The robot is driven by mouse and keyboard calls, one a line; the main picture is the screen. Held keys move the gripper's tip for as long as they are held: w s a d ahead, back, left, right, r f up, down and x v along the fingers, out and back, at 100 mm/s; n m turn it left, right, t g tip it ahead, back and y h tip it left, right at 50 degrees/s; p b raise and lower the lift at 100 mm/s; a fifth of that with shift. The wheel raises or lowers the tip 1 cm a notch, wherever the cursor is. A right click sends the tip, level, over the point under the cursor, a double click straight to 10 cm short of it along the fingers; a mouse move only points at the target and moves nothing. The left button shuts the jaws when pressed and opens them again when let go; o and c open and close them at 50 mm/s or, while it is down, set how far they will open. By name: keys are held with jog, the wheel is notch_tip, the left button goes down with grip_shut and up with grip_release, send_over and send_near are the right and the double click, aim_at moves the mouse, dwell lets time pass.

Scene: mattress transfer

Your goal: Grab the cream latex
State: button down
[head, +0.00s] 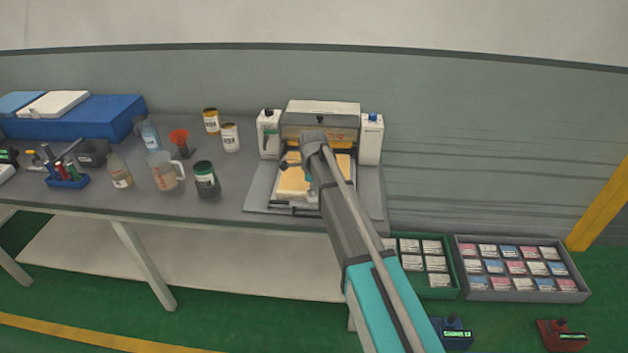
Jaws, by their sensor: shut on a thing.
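A cream latex block (294,186) shows on the tray of the white press-like machine (321,108) at the right part of the table. More cream surface shows just right of my arm. My gripper (290,164) is over the cream latex, in front of the machine's opening, and is shut on it. My wrist and forearm cover the middle of the tray, so the fingertips are small and partly hidden. I cannot tell whether the block is lifted off the tray.
Bottles, a measuring jug (164,171) and a dark green-labelled jar (206,179) stand left of the machine on the grey table (250,150). A blue case (100,118) is at the far left. Green (440,292) and grey (520,296) crates of small packs are at lower right.

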jog(key=shift+r, duration=0.15)
notch_tip(320, 180, up, 3)
jog(key=p, duration=0.3)
jog(key=s+d+r+p, duration=0.4)
jog(key=s+r+p, duration=0.5)
jog(key=s, duration=0.4)
jog(key=shift+s+r+p, duration=0.2)
jog(key=shift+r+p, duration=0.15)
jog(key=shift+p, duration=0.15)
jog(key=shift+d+f, duration=0.1)
